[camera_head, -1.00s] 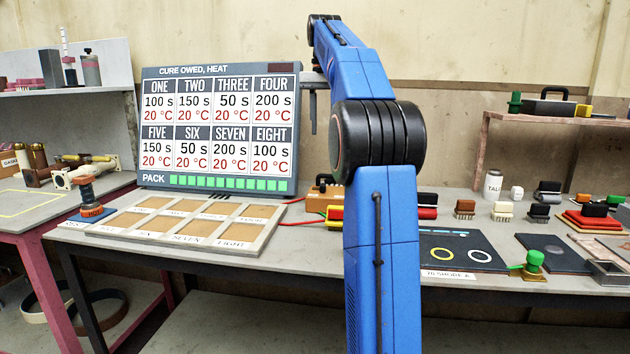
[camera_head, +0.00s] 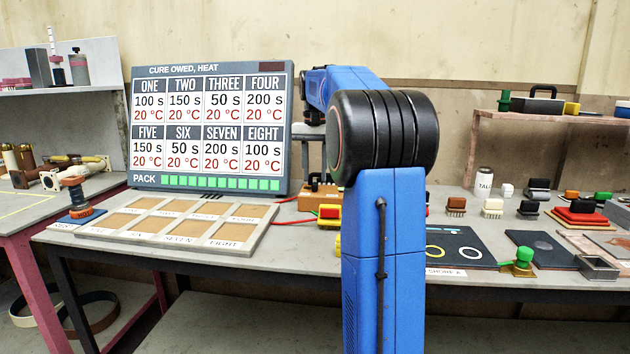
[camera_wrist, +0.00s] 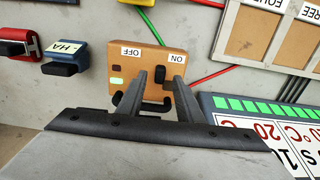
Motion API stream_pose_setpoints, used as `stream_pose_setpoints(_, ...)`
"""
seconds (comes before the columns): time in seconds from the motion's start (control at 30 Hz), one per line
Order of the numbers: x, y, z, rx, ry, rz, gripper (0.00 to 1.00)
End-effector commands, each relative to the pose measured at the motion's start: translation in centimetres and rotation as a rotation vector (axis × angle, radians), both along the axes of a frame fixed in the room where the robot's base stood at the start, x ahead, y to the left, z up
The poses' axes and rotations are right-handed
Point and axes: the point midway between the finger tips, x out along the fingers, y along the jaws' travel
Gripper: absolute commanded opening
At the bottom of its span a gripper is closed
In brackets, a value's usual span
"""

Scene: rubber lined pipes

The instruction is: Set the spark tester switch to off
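The tan switch box with OFF and ON labels (camera_wrist: 150,57), which looks like the spark tester, lies under my gripper in the wrist view, its lettering upside down. A green light (camera_wrist: 117,81) glows on its OFF-label side. A small dark part (camera_wrist: 159,73), possibly the switch lever, shows between my fingers. My gripper (camera_wrist: 158,77) is open and empty, its two fingers apart over the box; contact cannot be told.
The display board (camera_head: 210,128) stands close left of the box. A compartment tray (camera_head: 255,238) lies in front of it. Red and green wires (camera_wrist: 210,73) run from the box. A blue block (camera_wrist: 68,58) and a red block (camera_wrist: 18,48) are nearby in the wrist view.

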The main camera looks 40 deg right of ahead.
Motion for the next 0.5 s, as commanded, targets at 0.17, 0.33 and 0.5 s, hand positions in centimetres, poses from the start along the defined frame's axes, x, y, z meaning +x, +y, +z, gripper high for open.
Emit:
stream_pose_setpoints(0.17,0.0,0.0,-1.9,0.001,0.001,0.0,0.33)
stream_pose_setpoints(0.33,0.0,0.0,-2.5,0.0,0.0,0.0,0.33)
stream_pose_setpoints(0.5,0.0,0.0,-2.6,0.0,0.0,0.0,0.33)
